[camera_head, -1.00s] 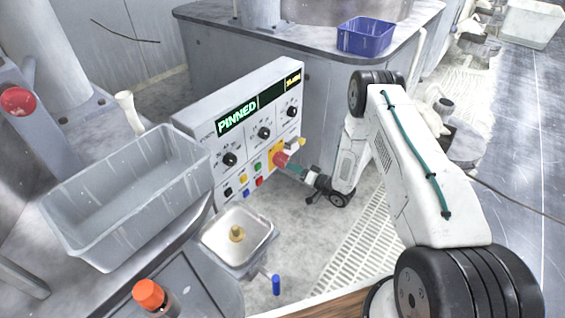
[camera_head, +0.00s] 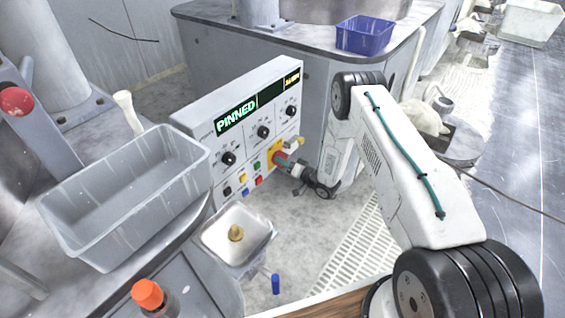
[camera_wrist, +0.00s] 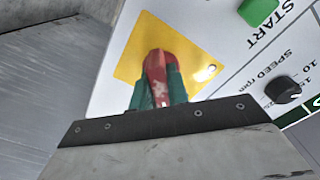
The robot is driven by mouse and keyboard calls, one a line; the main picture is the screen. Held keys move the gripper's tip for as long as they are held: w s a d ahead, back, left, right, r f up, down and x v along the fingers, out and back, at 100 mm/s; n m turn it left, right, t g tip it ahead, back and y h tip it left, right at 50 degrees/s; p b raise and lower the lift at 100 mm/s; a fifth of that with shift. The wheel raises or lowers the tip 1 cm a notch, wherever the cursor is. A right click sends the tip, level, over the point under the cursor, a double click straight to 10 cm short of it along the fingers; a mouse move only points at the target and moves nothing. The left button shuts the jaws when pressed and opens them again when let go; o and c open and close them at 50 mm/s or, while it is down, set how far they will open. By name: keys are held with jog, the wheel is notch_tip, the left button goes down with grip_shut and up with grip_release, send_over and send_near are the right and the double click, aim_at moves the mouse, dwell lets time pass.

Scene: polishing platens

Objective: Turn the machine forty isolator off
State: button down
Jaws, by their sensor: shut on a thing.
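The isolator is a red handle (camera_wrist: 155,72) on a yellow square plate (camera_wrist: 136,40) on the control panel. My gripper (camera_wrist: 158,90) has its green fingers on both sides of the red handle and is shut on it. In the head view the gripper (camera_head: 285,161) reaches the panel's lower right, beside the yellow plate (camera_head: 274,149). The control panel (camera_head: 248,110) shows "PINNED" in green letters and a smaller yellow readout that I cannot read. The fingers and wrist hide part of the handle.
A green START button (camera_wrist: 257,10) and a black speed knob (camera_wrist: 283,90) are close by. A grey bin (camera_head: 120,215) stands left of the panel. A small white tray (camera_head: 262,240) sits below it. A blue bin (camera_head: 364,38) is on the bench behind.

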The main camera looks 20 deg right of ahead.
jog(key=shift+n, duration=0.3)
jog(key=n, duration=0.9)
jog(key=shift+d, duration=0.1)
jog(key=n, duration=0.4)
jog(key=shift+w, duration=0.1)
jog(key=shift+n, duration=2.1)
jog(key=c, duration=1.4)
grip_release()
jog(key=shift+o, duration=0.2)
